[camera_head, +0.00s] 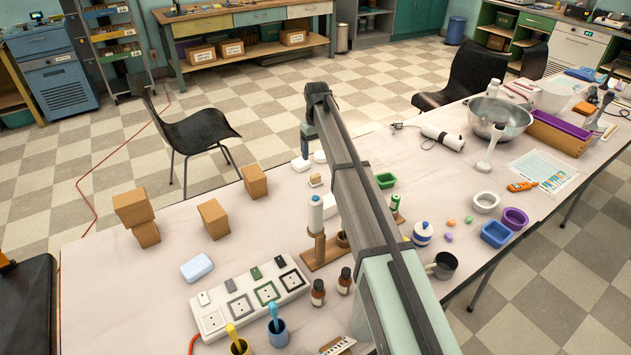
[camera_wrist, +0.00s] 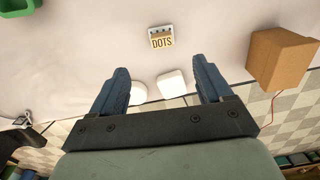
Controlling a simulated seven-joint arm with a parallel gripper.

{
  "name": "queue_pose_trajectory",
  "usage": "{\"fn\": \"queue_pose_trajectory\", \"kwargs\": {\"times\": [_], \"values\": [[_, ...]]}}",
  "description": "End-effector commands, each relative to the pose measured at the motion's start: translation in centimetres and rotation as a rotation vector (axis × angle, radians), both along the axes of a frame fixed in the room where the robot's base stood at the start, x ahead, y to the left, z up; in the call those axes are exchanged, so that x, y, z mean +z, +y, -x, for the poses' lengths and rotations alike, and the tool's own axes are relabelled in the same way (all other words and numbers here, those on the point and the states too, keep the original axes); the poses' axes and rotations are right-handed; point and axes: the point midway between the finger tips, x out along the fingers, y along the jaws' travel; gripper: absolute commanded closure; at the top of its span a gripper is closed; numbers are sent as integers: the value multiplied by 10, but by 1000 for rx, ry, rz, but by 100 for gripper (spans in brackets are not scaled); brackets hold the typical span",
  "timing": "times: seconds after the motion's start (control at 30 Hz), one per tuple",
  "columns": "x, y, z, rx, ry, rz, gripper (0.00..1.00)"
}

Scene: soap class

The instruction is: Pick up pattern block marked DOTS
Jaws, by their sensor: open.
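The pattern block marked DOTS (camera_wrist: 161,38) is a small pale block with dark dots above its lettering. It lies on the table, beyond my fingertips in the wrist view and roughly centred between them. A small pale block in the head view (camera_head: 315,181) appears to be the same one, near the table's far edge. My gripper (camera_wrist: 160,66) is open, with two blue fingers apart and nothing held between them. In the head view my gripper (camera_head: 306,148) points down just beyond the block, partly hidden by my arm.
Two white rounded pieces (camera_wrist: 171,84) lie close to the fingers. A cardboard box (camera_wrist: 281,57) stands to the right in the wrist view; a green tray (camera_head: 386,180) is right of my arm in the head view. A bottle on a wooden stand (camera_head: 316,213) stands nearer.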

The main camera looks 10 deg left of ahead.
Motion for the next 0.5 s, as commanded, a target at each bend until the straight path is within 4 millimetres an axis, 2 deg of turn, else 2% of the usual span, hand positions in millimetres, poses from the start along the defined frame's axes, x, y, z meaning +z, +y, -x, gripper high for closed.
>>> {"fn": "queue_pose_trajectory", "kwargs": {"times": [0.3, 0.5], "values": [[-54, 0, 1, -1, 1, 2, 21], [-69, 0, 0, -1, -1, 2, 21]]}}
